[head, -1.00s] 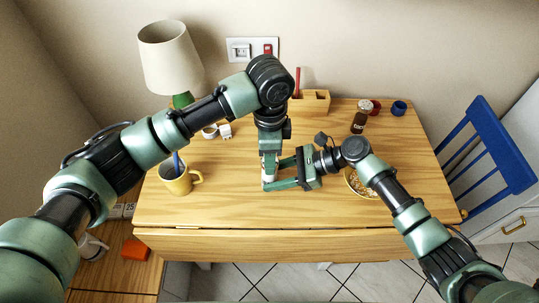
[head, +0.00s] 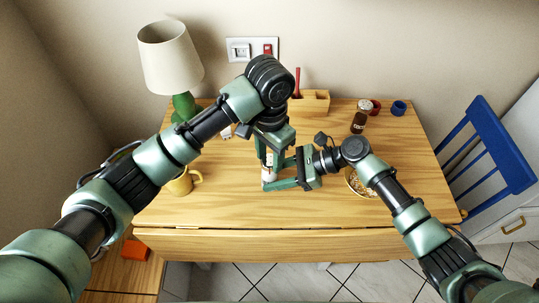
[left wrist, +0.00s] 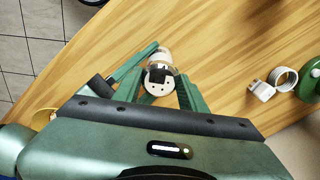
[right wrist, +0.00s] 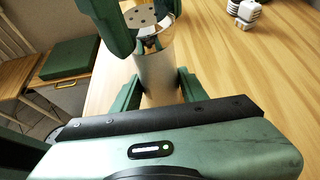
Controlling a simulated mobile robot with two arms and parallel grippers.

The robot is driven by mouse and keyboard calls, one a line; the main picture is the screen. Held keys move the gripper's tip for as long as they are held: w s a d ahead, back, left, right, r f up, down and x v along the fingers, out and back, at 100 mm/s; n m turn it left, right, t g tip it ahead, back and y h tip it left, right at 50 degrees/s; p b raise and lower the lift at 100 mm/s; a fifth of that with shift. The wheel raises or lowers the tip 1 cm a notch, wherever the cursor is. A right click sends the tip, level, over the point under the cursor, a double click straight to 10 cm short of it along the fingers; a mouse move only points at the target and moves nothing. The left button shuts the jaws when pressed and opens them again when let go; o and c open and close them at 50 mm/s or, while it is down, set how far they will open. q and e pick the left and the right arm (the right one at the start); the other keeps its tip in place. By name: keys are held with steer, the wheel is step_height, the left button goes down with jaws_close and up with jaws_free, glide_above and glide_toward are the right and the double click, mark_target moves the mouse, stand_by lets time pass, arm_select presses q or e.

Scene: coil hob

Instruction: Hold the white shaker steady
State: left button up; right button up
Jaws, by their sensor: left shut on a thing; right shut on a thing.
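The white shaker (head: 268,175) stands upright on the wooden table, partly hidden by my grippers. My right gripper (head: 274,173) is shut on its body from the right; the pale body (right wrist: 155,75) shows between those fingers in the right wrist view. My left gripper (head: 270,158) reaches down from above and is shut on the shaker's perforated lid (left wrist: 160,82). In the right wrist view the lid (right wrist: 140,17) looks tilted above the body's rim. I cannot tell whether the two still touch.
A yellow mug (head: 181,185) sits left, partly behind my left arm. A lamp (head: 170,58), wooden box (head: 312,102), brown jar (head: 360,118) and blue cup (head: 398,108) stand behind. A bowl (head: 352,184) is under my right arm. The table's front is clear.

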mark_target(269, 159)
arm_select(q)
steer(key=shift+r, duration=0.1)
stand_by(0.5)
steer(key=o, duration=1.4)
step_height(269, 159, up, 12)
steer(key=shift+f, duration=0.1)
arm_select(e)
steer(key=o, duration=1.3)
